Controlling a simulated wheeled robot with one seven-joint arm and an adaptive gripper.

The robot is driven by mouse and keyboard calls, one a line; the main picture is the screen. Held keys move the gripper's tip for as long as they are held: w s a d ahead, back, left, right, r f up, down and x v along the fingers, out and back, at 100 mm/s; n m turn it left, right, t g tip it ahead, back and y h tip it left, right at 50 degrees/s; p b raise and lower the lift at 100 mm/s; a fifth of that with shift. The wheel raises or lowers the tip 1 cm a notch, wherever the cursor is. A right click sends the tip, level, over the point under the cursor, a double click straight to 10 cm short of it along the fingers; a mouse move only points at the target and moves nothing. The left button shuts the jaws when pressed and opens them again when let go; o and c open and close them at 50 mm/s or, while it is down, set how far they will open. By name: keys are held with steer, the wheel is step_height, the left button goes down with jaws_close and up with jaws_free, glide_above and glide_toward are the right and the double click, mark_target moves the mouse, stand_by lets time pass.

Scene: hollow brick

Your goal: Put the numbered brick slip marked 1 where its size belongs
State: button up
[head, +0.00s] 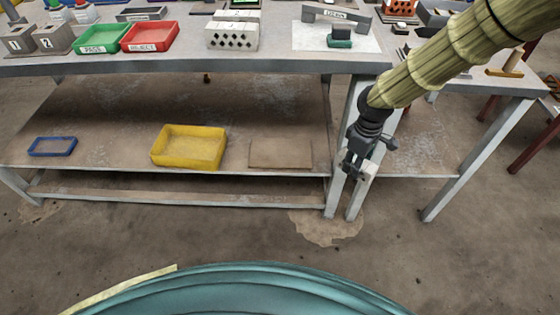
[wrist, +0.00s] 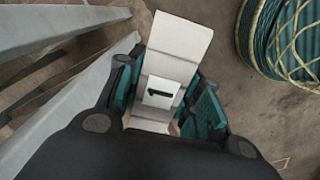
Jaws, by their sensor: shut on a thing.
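My gripper (head: 352,170) hangs low in front of the bench leg, below the level of the bench top. In the wrist view my gripper (wrist: 160,95) is shut on a pale brick slip (wrist: 180,38) with a white label marked 1. The slip sticks out beyond the fingertips, and its near end is partly hidden by my gripper. At the far left of the bench top stand two grey blocks, one marked 1 (head: 18,40) and one marked 2 (head: 52,38). A pale hollow brick (head: 232,36) with rows of holes stands near the middle of the bench top.
A green tray (head: 100,38) and a red tray (head: 150,37), both labelled, sit on the bench. A white sheet (head: 310,38) carries a grey gauge-like piece and a green block. The shelf below holds a yellow tray (head: 188,147) and a blue tray (head: 52,147).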

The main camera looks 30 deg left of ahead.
steer(key=a+f+n+b, duration=0.8)
steer(key=a+f+b, duration=0.3)
steer(key=a+b, duration=0.55)
steer(key=b, duration=0.9)
glide_above(272, 158)
steer(key=shift+s+d+f, duration=0.1)
steer(key=shift+d+f, duration=0.15)
steer(key=shift+f, duration=0.75)
steer(key=shift+a+r+b, duration=0.1)
steer(key=shift+a+b, duration=0.2)
steer(key=shift+a, duration=0.05)
step_height(272, 158, down, 4)
steer(key=b, duration=0.3)
steer(key=shift+r, duration=0.2)
steer(key=o, duration=1.2)
